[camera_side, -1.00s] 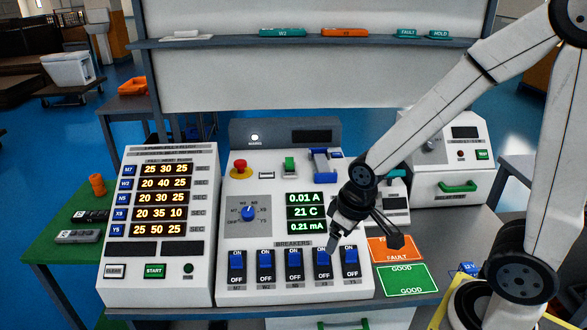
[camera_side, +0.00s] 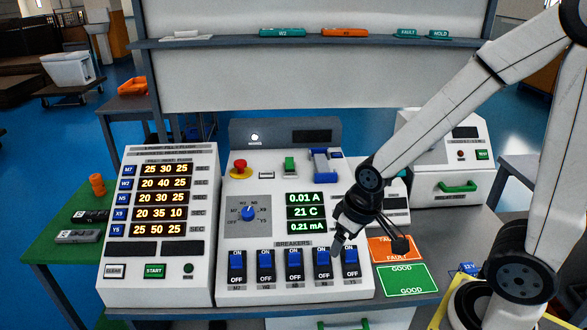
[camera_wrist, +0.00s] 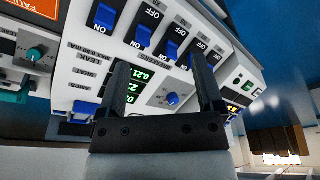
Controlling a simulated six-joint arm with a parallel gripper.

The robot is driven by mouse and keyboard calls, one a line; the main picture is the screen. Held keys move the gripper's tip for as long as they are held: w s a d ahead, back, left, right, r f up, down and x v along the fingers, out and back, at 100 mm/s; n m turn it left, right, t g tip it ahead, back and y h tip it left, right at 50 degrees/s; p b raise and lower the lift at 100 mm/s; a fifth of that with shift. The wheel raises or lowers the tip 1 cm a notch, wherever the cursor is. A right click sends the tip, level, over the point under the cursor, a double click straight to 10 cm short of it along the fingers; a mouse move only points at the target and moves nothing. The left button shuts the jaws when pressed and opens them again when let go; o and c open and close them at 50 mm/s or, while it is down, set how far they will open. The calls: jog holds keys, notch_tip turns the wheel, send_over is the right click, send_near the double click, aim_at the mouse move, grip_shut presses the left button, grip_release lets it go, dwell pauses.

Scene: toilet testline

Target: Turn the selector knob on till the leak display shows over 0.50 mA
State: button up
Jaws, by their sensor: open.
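The blue selector knob (camera_side: 248,213) sits on a grey dial plate on the white sloped panel. Its exact pointer position is too small to tell. The leak display (camera_side: 307,226) is the lowest of three green readouts and reads 0.21 mA. My gripper (camera_side: 369,246) is open and empty, to the right of the knob, above the panel's right edge near the rightmost breakers. In the wrist view, the knob (camera_wrist: 173,98) shows between the two open fingers (camera_wrist: 162,72), apart from them. The leak readout (camera_wrist: 137,73) is partly hidden by a finger there.
A row of blue breaker switches (camera_side: 294,259) lines the panel's lower part. A red stop button (camera_side: 240,167) stands above the knob. A timer panel (camera_side: 160,255) is at the left. Orange FAULT (camera_side: 392,249) and green GOOD (camera_side: 405,280) plates lie at the right.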

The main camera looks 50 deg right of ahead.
dwell(0.4)
jog(key=m+t+h, duration=0.1)
jog(key=m+h, duration=0.2)
send_near(248, 212)
jog(key=f, duration=0.1)
jog(key=shift+w+d+f, duration=0.15)
jog(key=shift+w+f, duration=0.05)
jog(key=shift+w, duration=0.05)
jog(key=shift+x, duration=3.85)
grip_shut()
